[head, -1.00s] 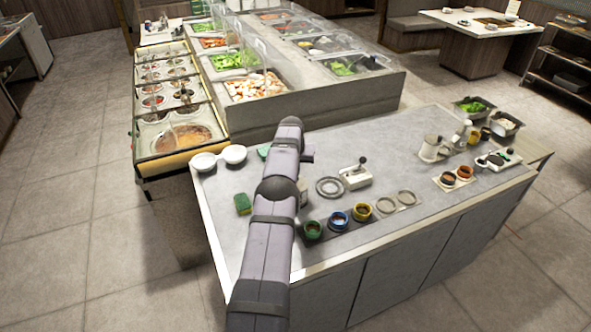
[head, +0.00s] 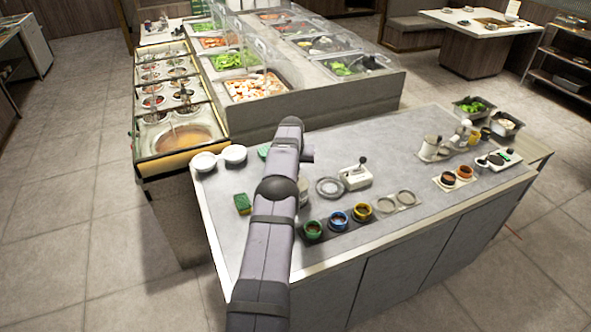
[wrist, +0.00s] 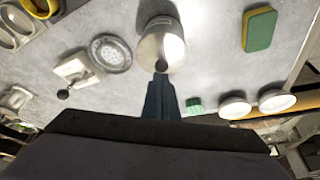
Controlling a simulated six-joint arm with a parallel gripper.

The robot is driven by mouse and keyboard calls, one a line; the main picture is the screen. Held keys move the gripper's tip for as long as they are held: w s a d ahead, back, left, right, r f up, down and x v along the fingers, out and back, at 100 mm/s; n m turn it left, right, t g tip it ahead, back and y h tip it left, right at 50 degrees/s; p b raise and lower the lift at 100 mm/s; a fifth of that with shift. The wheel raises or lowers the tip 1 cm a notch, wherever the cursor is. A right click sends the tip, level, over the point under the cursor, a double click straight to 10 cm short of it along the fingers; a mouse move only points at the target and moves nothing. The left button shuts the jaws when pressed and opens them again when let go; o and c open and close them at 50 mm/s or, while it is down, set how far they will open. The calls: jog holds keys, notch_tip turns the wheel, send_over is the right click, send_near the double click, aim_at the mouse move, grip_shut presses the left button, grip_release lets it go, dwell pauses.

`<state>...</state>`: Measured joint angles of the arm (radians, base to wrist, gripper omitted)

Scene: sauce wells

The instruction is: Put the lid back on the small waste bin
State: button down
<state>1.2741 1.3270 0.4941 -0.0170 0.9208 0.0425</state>
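In the wrist view a shiny silver round lid (wrist: 155,50) with a small black knob sits at the tips of my gripper (wrist: 161,72). The fingers look close together, closed at the knob. I cannot tell whether lid and bin touch. In the head view my arm hides the gripper, and only a sliver of the silver metal (head: 304,191) shows at the arm's right side.
A grey round disc (wrist: 108,53) and a white box with a black-knobbed lever (wrist: 77,70) stand close by. A green-yellow sponge (head: 242,204), white bowls (head: 219,158) and a tray of coloured cups (head: 339,220) are also on the counter (head: 420,190).

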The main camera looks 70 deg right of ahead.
jog(key=shift+f+b, duration=0.45)
jog(key=shift+f, duration=0.05)
dwell(0.4)
jog(key=shift+r, duration=0.15)
notch_tip(320, 180, up, 7)
jog(key=p, duration=0.4)
dwell(0.6)
jog(key=shift+w, duration=0.1)
dwell(0.4)
